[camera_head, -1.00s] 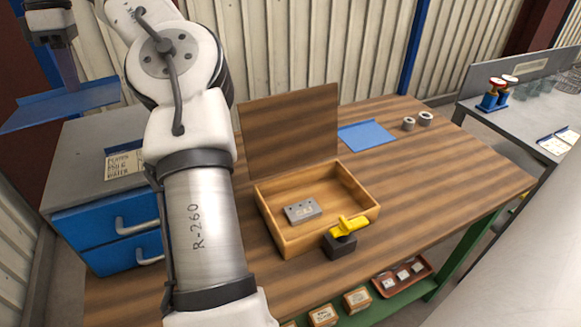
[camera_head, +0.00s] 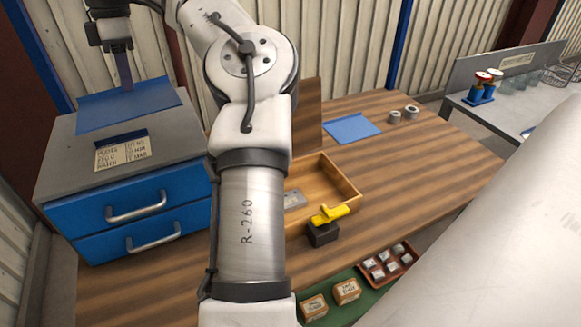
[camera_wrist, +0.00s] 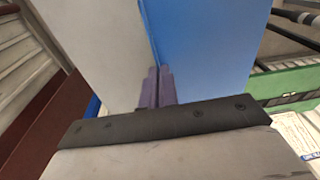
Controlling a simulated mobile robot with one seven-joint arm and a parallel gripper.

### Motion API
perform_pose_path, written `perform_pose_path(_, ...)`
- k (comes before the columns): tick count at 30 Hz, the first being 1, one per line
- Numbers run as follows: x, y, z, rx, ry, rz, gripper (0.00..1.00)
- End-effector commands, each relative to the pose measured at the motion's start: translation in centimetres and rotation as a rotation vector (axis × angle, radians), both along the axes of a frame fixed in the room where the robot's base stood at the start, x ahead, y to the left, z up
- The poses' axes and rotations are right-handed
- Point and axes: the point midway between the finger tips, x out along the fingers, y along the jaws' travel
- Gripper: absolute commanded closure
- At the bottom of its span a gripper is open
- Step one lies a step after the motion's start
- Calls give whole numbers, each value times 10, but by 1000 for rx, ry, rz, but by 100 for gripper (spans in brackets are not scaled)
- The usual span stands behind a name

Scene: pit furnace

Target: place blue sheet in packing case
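My gripper (camera_head: 125,88) is at the upper left of the head view, pointing down. Its purple-grey fingers, also in the wrist view (camera_wrist: 158,84), are shut on a blue sheet (camera_head: 150,108) with a bent edge. The held sheet is roughly level over the back of the grey cabinet top; a gap below it is hard to judge. It fills much of the wrist view (camera_wrist: 205,50). The wooden packing case (camera_head: 345,175) stands open on the bench, partly hidden by my arm, with a grey block (camera_head: 294,199) inside. A second blue sheet (camera_head: 351,128) lies flat behind it.
A yellow-handled tool on a dark block (camera_head: 323,233) is at the case's front.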

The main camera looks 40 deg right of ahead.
Motion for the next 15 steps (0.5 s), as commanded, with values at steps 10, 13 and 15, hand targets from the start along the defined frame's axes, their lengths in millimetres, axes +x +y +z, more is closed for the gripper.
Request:
perform_pose_path(10,-52,-142,-23,-35,-118,-32,100)
perform_pose_path(13,-74,-177,-28,-53,-156,-38,100)
perform_pose_path(15,-90,-200,-30,-67,-184,-39,100)
